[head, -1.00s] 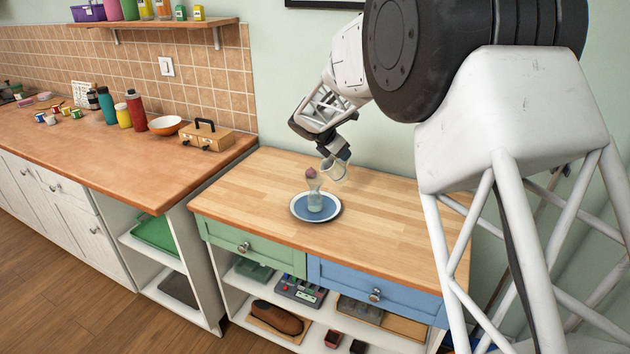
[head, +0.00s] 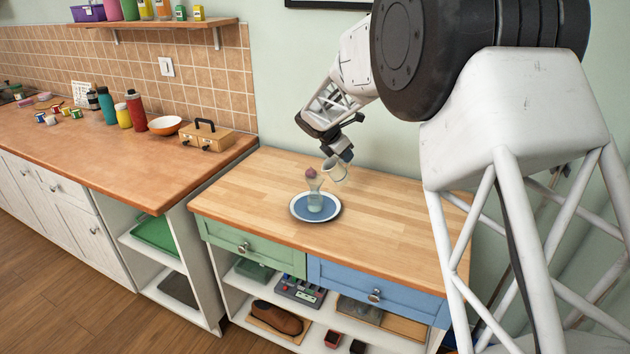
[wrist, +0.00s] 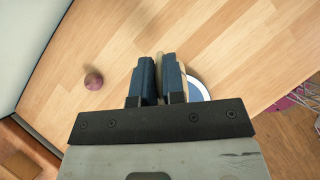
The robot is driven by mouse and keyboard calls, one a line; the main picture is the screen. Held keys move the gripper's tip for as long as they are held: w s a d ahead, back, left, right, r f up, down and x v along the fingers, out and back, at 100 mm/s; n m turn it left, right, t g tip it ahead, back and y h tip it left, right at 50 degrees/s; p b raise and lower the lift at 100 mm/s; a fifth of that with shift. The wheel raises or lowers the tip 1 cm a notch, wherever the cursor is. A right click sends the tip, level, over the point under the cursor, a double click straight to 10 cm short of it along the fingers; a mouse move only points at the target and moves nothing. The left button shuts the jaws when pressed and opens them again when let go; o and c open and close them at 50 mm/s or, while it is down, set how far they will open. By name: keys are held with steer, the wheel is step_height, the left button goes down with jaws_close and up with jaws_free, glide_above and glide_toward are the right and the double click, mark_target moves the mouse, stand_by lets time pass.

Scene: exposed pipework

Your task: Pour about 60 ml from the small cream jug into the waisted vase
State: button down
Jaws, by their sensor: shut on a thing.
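The waisted vase (head: 315,198) is pale and see-through and stands upright on a blue plate with a white rim (head: 334,215). My gripper (head: 341,157) is shut on the small cream jug (head: 334,171), holding it above the table, right of and a little higher than the vase's mouth. The jug looks tilted, its mouth towards the vase; no stream shows. In the wrist view the fingers (wrist: 158,82) hide most of the jug, and only a cream strip (wrist: 160,72) shows between them. The vase is hidden there; part of the plate (wrist: 200,91) shows. Liquid levels cannot be told.
A dark pink ball (wrist: 93,80) lies on the wooden tabletop (head: 395,215); in the head view it shows behind the vase's top (head: 311,173). The tabletop right of the plate is clear. A wooden box with a black handle (head: 206,138) stands on the left counter.

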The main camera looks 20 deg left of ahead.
steer(key=w+d+f+g+y, duration=0.4)
steer(key=w+f+g, duration=0.1)
steer(key=w, duration=0.1)
steer(key=shift+d+f, duration=0.15)
steer(key=shift+f, duration=0.05)
stand_by(0.9)
steer(key=shift+s, duration=0.1)
stand_by(0.4)
